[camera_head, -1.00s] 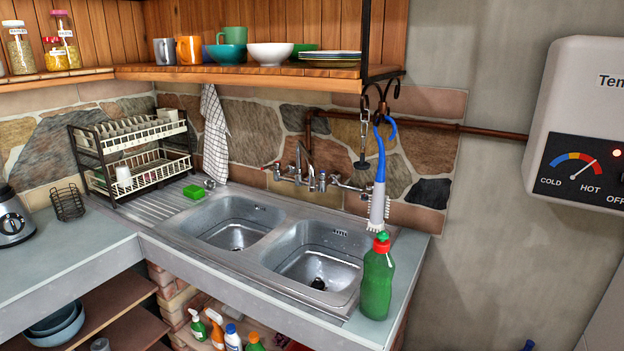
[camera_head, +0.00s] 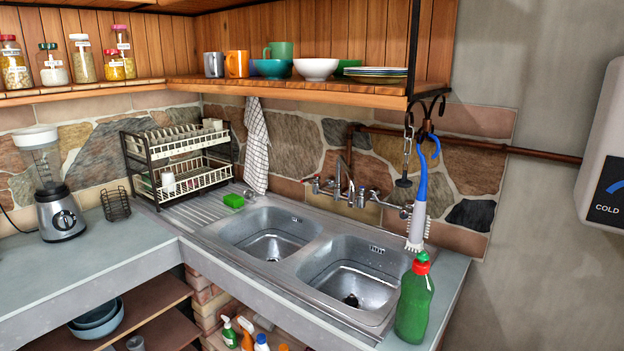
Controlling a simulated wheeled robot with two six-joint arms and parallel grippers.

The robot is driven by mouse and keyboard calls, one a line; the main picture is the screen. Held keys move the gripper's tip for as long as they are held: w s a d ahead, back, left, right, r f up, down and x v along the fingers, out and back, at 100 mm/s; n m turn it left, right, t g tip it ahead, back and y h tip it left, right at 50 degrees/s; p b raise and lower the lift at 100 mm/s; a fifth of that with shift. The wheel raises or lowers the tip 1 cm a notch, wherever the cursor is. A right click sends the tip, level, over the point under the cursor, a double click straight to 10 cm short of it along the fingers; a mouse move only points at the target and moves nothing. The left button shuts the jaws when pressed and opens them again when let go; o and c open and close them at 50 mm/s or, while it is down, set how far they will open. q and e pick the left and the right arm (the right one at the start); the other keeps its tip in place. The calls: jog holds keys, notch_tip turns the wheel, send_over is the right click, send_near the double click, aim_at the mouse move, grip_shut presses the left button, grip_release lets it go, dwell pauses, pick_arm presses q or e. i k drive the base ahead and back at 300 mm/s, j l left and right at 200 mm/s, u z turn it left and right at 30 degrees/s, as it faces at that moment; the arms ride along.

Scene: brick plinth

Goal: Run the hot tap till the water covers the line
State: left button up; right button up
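A metal tap (camera_head: 338,186) with a spout and handles is mounted on the stone wall behind the sink. One handle at its left end looks red and one nearer the middle looks blue; they are small in view. The double steel sink has a left basin (camera_head: 268,238) and a right basin (camera_head: 352,282). Both basins look empty, with a dark drain in the right one. Neither of my grippers is in view.
A green bottle (camera_head: 414,300) stands at the sink's right front corner. A blue-handled brush (camera_head: 419,205) hangs above the right basin. A dish rack (camera_head: 175,165), a green sponge (camera_head: 234,201) and a blender (camera_head: 55,195) stand left. A shelf (camera_head: 300,86) overhangs the sink.

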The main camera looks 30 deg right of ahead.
aim_at(316, 177)
jog(key=i+j+z, duration=0.25)
jog(key=i+j, duration=0.45)
jog(key=j, duration=0.15)
